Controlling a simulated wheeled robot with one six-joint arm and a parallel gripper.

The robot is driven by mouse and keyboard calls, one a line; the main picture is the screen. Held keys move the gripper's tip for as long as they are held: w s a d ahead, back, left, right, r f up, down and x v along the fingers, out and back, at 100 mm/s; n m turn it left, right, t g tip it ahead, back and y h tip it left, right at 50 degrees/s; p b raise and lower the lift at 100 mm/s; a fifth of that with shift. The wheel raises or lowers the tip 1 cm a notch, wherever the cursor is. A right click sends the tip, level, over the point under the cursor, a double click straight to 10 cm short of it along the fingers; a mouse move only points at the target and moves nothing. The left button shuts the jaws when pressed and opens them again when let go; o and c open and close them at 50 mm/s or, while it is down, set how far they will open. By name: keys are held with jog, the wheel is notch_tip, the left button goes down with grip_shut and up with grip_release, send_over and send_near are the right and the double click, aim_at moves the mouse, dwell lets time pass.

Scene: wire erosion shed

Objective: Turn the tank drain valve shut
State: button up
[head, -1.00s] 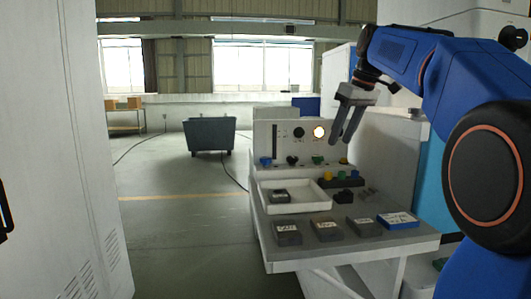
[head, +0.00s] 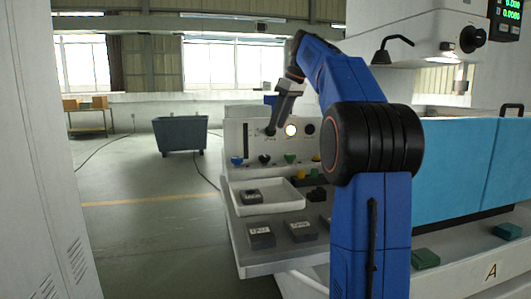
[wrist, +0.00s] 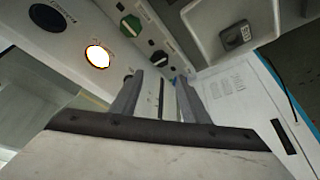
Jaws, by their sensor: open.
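The control panel (head: 236,138) bears a row of small handles: blue (head: 237,160), black (head: 264,159), green (head: 289,158) and yellow. I cannot read which is the tank drain valve. My gripper (head: 271,128) is open and empty in front of the panel, left of a lit lamp (head: 291,130). In the wrist view my gripper's two fingers (wrist: 158,88) are apart with nothing between them. Beyond them are a green knob (wrist: 131,26) and a black knob (wrist: 158,58). A finger partly hides the lower handles.
A white tray (head: 240,206) with a dark block (head: 251,196) lies below the panel. Labelled dark blocks (head: 260,236) sit along the shelf's front. A blue tank panel (head: 462,178) stands at right. A grey cart (head: 180,134) stands on open floor behind.

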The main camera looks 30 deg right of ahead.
aim_at(265, 156)
jog(key=x, duration=1.2)
jog(key=shift+f, duration=0.15)
jog(key=shift+c, duration=0.4)
jog(key=c, duration=0.7)
